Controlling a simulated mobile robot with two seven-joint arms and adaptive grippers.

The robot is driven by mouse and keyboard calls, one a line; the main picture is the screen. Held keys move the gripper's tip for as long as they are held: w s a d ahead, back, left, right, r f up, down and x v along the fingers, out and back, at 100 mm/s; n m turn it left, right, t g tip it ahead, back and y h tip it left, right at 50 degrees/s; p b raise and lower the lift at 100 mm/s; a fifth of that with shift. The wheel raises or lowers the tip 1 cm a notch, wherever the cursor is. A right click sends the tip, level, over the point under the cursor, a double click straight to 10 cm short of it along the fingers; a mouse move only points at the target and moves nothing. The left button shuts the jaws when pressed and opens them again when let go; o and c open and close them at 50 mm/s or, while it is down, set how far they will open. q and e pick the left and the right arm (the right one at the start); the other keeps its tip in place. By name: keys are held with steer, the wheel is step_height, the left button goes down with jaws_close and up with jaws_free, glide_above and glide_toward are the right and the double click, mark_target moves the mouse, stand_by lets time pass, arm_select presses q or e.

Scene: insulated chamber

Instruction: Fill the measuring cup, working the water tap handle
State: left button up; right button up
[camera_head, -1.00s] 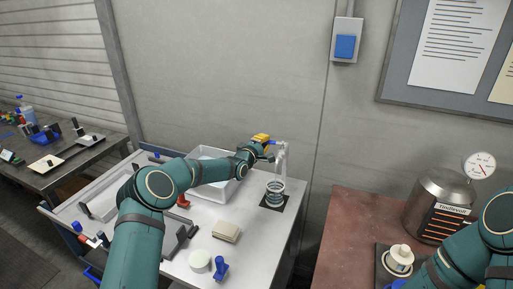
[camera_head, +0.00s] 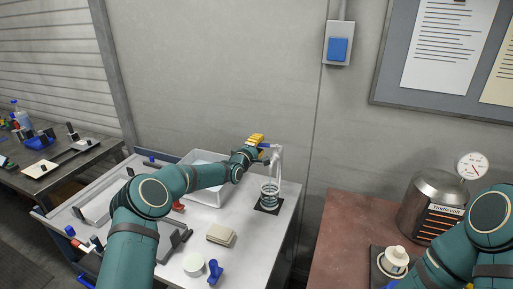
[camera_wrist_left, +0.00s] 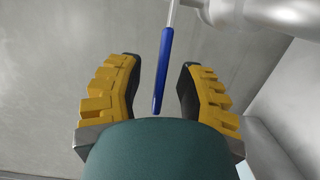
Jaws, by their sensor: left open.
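The water tap (camera_head: 278,160) is a pale upright pipe at the back right of the white bench, with a blue lever handle (camera_head: 265,146). The clear measuring cup (camera_head: 269,193) stands upright on a dark square mat under the tap, with dark bands around it. My left gripper (camera_head: 262,150) is at the handle. In the left wrist view the blue handle (camera_wrist_left: 162,70) lies between the two open yellow fingers, apart from both. The water level in the cup is too small to tell. My right arm shows at the lower right, its gripper fingers not visible.
A white bin (camera_head: 207,190) stands behind my left forearm. A beige block (camera_head: 221,234), a round white lid (camera_head: 193,264) and a blue object (camera_head: 214,272) lie at the bench front. A metal tank (camera_head: 432,205) with a gauge stands on the red-brown table.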

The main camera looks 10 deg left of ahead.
arm_select(q)
steer(key=v, duration=1.2)
